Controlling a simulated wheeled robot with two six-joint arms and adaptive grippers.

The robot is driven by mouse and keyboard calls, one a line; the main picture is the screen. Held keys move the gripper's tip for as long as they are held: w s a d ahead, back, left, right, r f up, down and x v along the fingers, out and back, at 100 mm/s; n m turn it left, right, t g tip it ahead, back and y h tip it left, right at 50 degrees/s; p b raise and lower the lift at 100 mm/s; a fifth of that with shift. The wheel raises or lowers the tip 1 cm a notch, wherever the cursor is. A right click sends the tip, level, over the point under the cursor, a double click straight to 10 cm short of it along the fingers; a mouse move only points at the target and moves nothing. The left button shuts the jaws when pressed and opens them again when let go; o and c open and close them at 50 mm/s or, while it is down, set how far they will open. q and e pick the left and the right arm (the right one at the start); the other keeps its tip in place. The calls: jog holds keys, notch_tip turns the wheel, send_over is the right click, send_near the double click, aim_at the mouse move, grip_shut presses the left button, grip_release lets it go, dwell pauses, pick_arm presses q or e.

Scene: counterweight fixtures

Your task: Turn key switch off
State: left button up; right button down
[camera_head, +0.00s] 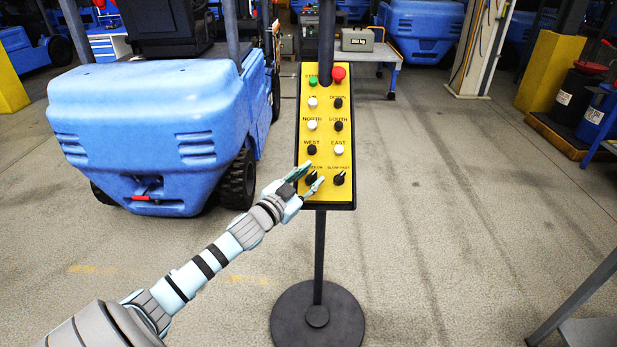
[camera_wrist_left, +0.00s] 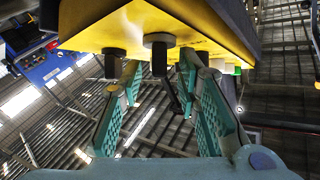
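A yellow control panel (camera_head: 325,110) on a dark post carries a green button, a red button, several black and white buttons and two black rotary switches at the bottom. The lower left switch (camera_head: 311,179) is partly covered by my gripper, and its label is only partly readable. The lower right switch (camera_head: 339,178) is labelled like slow/fast. My left gripper (camera_head: 308,178) is open at the lower left switch. In the left wrist view, its teal fingers (camera_wrist_left: 160,88) stand apart below the yellow panel, with a black knob (camera_wrist_left: 159,50) between their tips; contact is unclear. My right gripper is out of view.
The panel's round base (camera_head: 285,318) rests on the concrete floor. A blue forklift (camera_head: 150,110) stands close on the left. A metal table edge (camera_head: 585,300) shows at lower right. Barrels on a pallet (camera_head: 560,135) stand at right. Floor right of the panel is free.

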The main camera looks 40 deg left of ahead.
pick_arm(q)
jog(key=shift+c, duration=0.2)
jog(key=shift+s, duration=0.1)
grip_shut()
